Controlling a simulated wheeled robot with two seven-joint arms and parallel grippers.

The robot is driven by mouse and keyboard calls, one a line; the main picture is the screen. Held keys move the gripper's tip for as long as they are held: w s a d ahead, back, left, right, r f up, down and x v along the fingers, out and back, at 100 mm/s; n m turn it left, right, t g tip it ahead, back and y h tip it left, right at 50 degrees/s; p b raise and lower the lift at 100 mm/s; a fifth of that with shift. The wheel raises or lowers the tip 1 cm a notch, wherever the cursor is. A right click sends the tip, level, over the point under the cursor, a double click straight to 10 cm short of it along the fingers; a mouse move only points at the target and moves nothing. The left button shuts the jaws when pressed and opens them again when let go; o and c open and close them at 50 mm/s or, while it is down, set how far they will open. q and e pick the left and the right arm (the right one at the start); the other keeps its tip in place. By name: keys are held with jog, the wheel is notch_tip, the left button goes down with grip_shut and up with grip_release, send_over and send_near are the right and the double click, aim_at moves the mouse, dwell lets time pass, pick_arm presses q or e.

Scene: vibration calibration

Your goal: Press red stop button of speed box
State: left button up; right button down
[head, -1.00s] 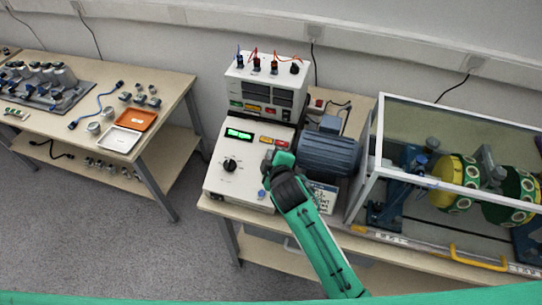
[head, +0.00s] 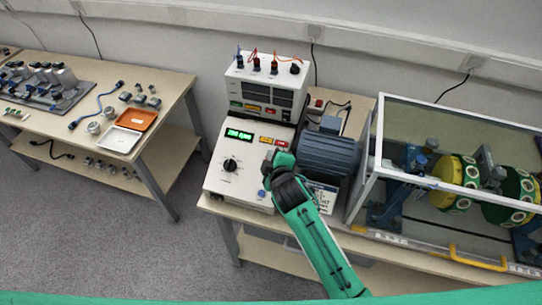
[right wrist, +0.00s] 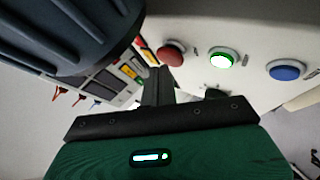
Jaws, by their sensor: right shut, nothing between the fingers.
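The speed box is the white sloped box (head: 218,183) with a lit green display (head: 239,135) and a black knob (head: 230,165). In the right wrist view its red button (right wrist: 170,53), lit green button (right wrist: 222,58) and blue button (right wrist: 285,70) stand in a row. The blue button also shows in the head view (head: 262,193); my gripper and arm cover the red one there. My right gripper (head: 268,160) is shut and empty over the box's right part. In the right wrist view its fingertips (right wrist: 156,72) appear just beside the red button; contact cannot be told. My left gripper is out of view.
A blue-grey motor (head: 328,155) stands close right of my gripper. A framed glass enclosure (head: 378,140) stands farther right. A white power unit (head: 262,80) with cables is behind the box. A separate table at left holds trays (head: 135,119) and parts.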

jog(key=shift+w+f, duration=0.1)
jog(key=shift+f, duration=0.3)
dwell(0.8)
jog(key=shift+r, duration=0.1)
jog(key=shift+s+r+p, duration=0.3)
jog(key=shift+r+p, duration=0.35)
jog(key=shift+p, duration=0.2)
jog(key=shift+s+a+r+p, duration=0.1)
jog(key=shift+r+p, duration=0.35)
jog(key=shift+p, duration=0.05)
jog(key=r+p, duration=0.1)
jog(key=s+r+p, duration=0.2)
jog(key=p, duration=0.1)
jog(key=shift+a+r, duration=0.3)
jog(key=shift+w, duration=0.1)
